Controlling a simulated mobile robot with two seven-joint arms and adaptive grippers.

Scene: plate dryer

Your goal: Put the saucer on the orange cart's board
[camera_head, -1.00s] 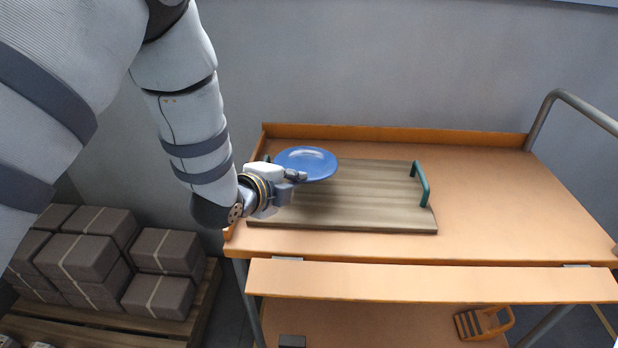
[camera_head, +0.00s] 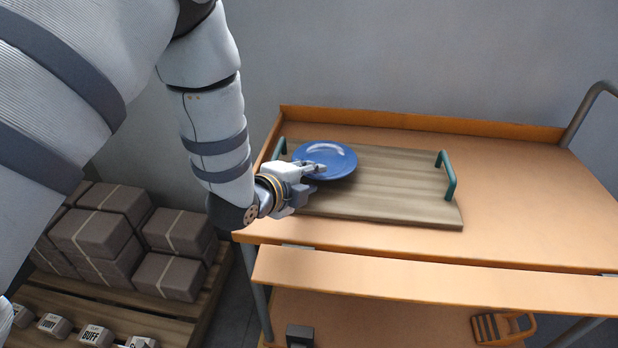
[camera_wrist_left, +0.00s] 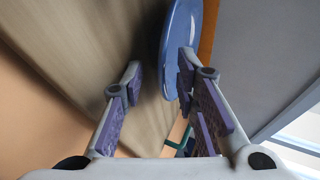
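The blue saucer (camera_head: 326,159) lies about flat at the left part of the wooden board (camera_head: 400,190) on the orange cart, and looks to rest on it. My left gripper (camera_head: 312,182) is at the saucer's near left edge. Its fingers are spread, one above the rim and one lower. In the left wrist view the fingers (camera_wrist_left: 160,85) stand apart, and the saucer (camera_wrist_left: 182,45) lies close to the right finger; whether they touch I cannot tell. My right gripper is not in view.
The board has green handles (camera_head: 447,176) at its ends. The orange cart top (camera_head: 520,190) is clear to the right. A raised lip runs along the back. Wrapped blocks (camera_head: 95,240) sit on a pallet at the lower left. An orange object (camera_head: 500,328) lies on the lower shelf.

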